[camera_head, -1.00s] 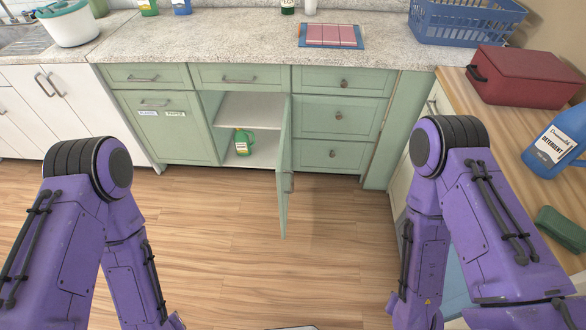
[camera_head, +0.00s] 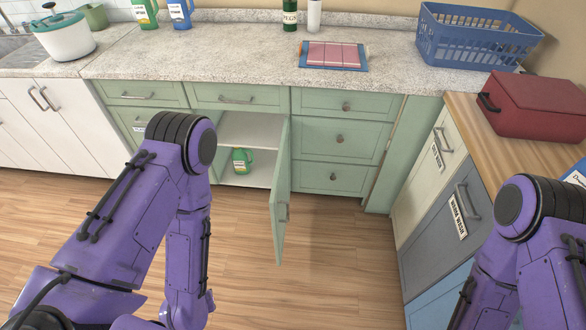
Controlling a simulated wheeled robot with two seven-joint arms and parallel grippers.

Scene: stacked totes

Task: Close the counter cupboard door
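The green cupboard door (camera_head: 281,192) stands open, swung out from the counter front, seen nearly edge-on. Its handle (camera_head: 284,212) is on the face turned to the right. The open cupboard (camera_head: 249,130) left of it has a shelf, and a green bottle (camera_head: 242,161) stands on its floor. My purple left arm is at the left, in front of the cabinets and left of the door. My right arm is at the lower right, apart from the door. Neither gripper shows in the view.
Green drawers (camera_head: 338,140) are right of the cupboard. A side counter (camera_head: 470,125) with a red box (camera_head: 535,105) runs along the right. A blue basket (camera_head: 475,38) stands on the back counter (camera_head: 220,55). The wooden floor (camera_head: 330,270) before the door is clear.

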